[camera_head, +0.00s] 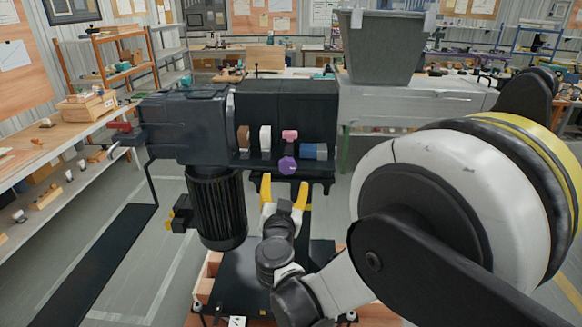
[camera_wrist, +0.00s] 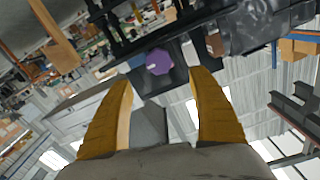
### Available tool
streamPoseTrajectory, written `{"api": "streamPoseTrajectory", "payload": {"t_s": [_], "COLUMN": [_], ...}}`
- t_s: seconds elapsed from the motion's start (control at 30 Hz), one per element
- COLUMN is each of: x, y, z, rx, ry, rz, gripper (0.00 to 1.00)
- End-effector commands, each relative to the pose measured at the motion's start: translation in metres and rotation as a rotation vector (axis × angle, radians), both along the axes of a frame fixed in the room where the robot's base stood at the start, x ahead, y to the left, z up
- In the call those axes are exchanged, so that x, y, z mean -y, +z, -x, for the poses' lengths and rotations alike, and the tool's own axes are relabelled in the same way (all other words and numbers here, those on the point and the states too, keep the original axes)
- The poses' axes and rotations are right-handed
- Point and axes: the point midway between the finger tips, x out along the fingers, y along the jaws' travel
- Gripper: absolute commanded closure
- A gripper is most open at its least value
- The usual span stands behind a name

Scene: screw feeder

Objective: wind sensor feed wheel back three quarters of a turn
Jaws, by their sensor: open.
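A purple faceted knob (camera_head: 287,165) sits low on the front of the black machine (camera_head: 288,105). In the wrist view the purple knob (camera_wrist: 159,61) shows as an octagon face-on, just beyond and between my fingertips. No label tells whether it is the sensor feed wheel. A pink knob (camera_head: 289,135) sits just above it. My gripper (camera_head: 283,190) is below the purple knob in the head view, yellow fingers pointing up at the machine. In the wrist view my gripper (camera_wrist: 164,78) is open, with nothing between the fingers and no visible contact.
A brown block (camera_head: 243,138), a white block (camera_head: 265,138) and a blue cylinder (camera_head: 314,151) sit in the same recess. A dark ribbed motor (camera_head: 216,207) hangs at its left. A grey hopper (camera_head: 384,47) stands at the back right. Space below the recess looks clear around my fingers.

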Motion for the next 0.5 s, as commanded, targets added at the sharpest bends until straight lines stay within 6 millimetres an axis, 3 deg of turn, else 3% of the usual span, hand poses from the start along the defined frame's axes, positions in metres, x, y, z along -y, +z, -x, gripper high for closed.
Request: {"api": "streamPoseTrajectory", "payload": {"t_s": [0.5], "x": [0.004], "y": [-0.001], "z": [-0.090], "rx": [-0.001], "ry": [-0.003], "rz": [-0.001], "gripper": [0.30]}}
